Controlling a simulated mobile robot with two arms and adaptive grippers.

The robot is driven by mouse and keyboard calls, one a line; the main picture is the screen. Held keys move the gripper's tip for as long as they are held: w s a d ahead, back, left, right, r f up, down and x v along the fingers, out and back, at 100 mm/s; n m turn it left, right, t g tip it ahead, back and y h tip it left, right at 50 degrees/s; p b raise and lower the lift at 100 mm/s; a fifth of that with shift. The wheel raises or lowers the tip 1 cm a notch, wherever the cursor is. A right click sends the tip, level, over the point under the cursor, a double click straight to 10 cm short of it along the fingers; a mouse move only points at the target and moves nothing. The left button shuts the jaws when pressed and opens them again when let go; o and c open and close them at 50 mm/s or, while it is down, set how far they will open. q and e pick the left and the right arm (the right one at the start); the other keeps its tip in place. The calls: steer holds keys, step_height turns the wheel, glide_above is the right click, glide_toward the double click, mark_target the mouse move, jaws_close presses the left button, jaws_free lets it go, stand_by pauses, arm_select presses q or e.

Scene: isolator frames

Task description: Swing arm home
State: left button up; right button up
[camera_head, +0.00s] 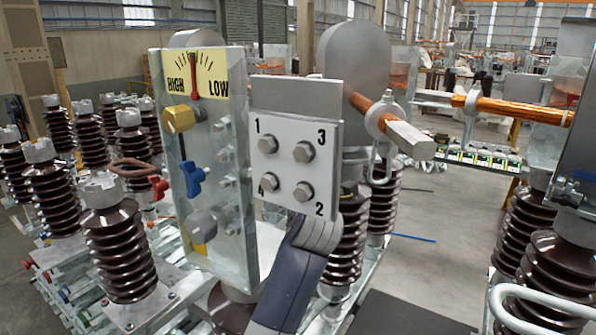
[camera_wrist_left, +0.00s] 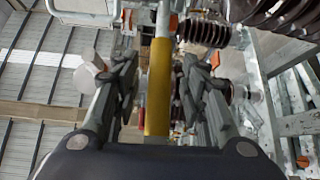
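Another copper bar (camera_head: 515,108) lies level further right, apart from the first. In the left wrist view my left gripper (camera_wrist_left: 159,65) is open, with a finger on each side of a yellow-gold bar (camera_wrist_left: 158,88). Gaps show between the bar and the fingers; I cannot tell how deep the bar sits between them. The left gripper is not visible in the head view. My right gripper is in neither view.
A clear panel with a HIGH/LOW dial (camera_head: 196,75) and coloured knobs stands in front, beside a numbered bolt plate (camera_head: 296,160). Brown ribbed insulators (camera_head: 118,250) stand at left and right (camera_head: 545,270). Grey floor (camera_head: 425,225) shows open between them.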

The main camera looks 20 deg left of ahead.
arm_select(q)
steer(key=f+v, duration=0.1)
steer(key=v, duration=1.1)
steer(key=shift+r, duration=0.45)
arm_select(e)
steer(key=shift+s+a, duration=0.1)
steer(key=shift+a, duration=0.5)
arm_select(q)
steer(key=shift+d, duration=0.1)
